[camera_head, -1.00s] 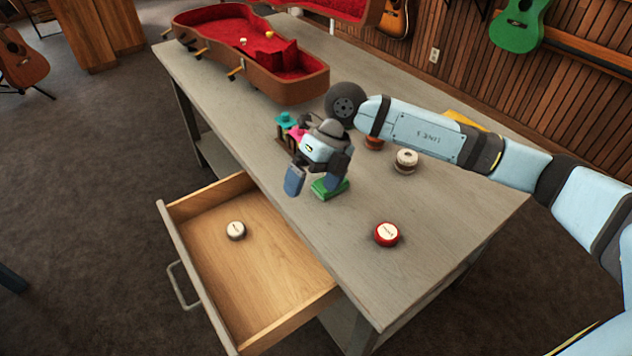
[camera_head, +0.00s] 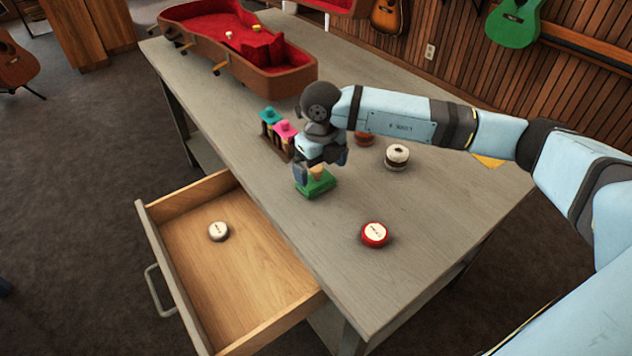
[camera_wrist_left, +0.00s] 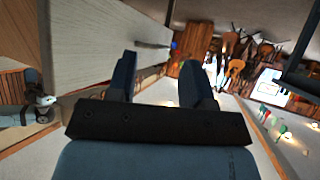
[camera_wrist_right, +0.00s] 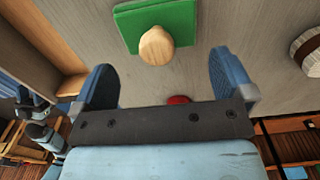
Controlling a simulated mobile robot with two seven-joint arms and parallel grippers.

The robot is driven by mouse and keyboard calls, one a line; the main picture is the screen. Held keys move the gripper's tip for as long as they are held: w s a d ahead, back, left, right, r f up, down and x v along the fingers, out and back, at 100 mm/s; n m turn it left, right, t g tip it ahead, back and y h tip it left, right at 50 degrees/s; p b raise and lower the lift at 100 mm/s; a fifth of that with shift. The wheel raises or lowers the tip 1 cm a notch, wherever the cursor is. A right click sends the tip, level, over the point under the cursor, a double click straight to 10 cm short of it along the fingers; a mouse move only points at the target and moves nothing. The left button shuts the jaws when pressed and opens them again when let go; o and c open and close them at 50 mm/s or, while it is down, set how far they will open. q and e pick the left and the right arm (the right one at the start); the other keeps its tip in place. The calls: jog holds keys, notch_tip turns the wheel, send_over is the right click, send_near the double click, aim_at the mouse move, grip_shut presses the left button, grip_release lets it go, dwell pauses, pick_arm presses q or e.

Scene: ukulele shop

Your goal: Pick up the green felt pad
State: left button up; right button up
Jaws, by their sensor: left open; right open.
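The green felt pad (camera_head: 318,185) lies on the grey workbench, with a light wooden knob (camera_head: 317,172) on top. In the right wrist view the green pad (camera_wrist_right: 183,17) and its round wooden knob (camera_wrist_right: 156,45) show at the top, ahead of and between the fingers. My right gripper (camera_head: 320,172) is open and empty, close above the pad. In the right wrist view its two blue fingers (camera_wrist_right: 163,80) stand wide apart, not touching the knob. My left gripper (camera_wrist_left: 163,72) is open and empty, seen only in its own wrist view, away from the pad.
A rack (camera_head: 274,142) with teal and pink knobbed pieces stands behind the pad. A red-lidded tin (camera_head: 375,235) and a white-topped round item (camera_head: 397,157) are on the bench. The open drawer (camera_head: 245,273) holds a white tin (camera_head: 219,231). A ukulele case (camera_head: 245,62) lies behind.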

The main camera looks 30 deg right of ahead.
aim_at(322, 184)
jog(key=f, duration=0.4)
jog(key=shift+s+d+f, duration=0.1)
jog(key=shift+s+f, duration=0.2)
jog(key=shift+s, duration=0.1)
jog(key=shift+f+b, duration=0.3)
jog(key=shift+f, duration=0.15)
jog(key=shift+r, duration=0.1)
jog(key=c, duration=0.7)
jog(key=shift+o, duration=0.2)
